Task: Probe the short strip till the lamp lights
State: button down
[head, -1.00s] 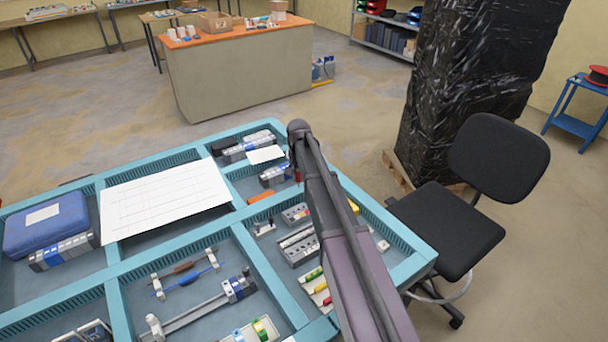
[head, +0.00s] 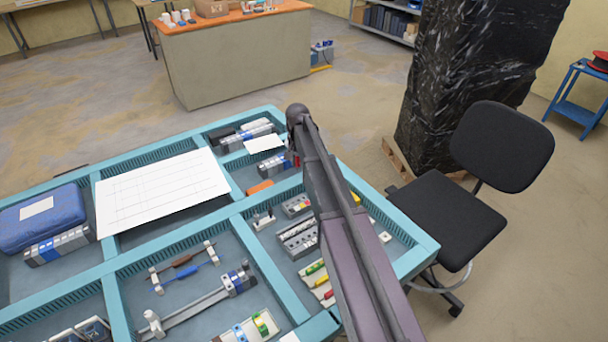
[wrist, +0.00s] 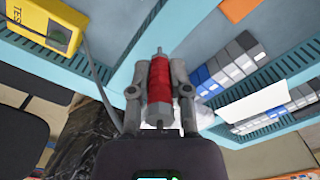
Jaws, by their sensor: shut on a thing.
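My gripper (wrist: 160,95) is shut on a red probe (wrist: 160,78). The probe's grey tip points up in the wrist view and touches nothing that I can see there. The short strip (wrist: 225,70), a row of grey, white and blue terminal blocks, lies just right of the gripper. It also shows in the head view (head: 270,166), left of my gripper (head: 296,158). A yellow tester (wrist: 45,22) with a cable is at the upper left of the wrist view. I cannot make out a lit lamp.
A longer strip (head: 248,136) and a white card (head: 264,144) lie behind the short strip. An orange piece (head: 260,187) lies in front of it. Teal dividers (head: 205,237) separate the compartments. A black chair (head: 450,215) stands to the right of the bench.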

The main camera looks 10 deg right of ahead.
jog(key=s+n, duration=0.1)
jog(key=s, duration=0.5)
jog(key=shift+d+f+b, duration=0.3)
jog(key=shift+f+b, duration=0.05)
jog(key=shift+f, duration=0.05)
jog(key=shift+f, duration=0.1)
notch_tip(320, 180, down, 5)
jog(key=b, duration=0.5)
jog(key=shift+f+b, duration=0.2)
jog(key=shift+b, duration=0.1)
jog(key=shift+r, duration=0.1)
jog(key=shift+s+f, duration=0.15)
jog(key=shift+f, duration=0.2)
dwell(0.3)
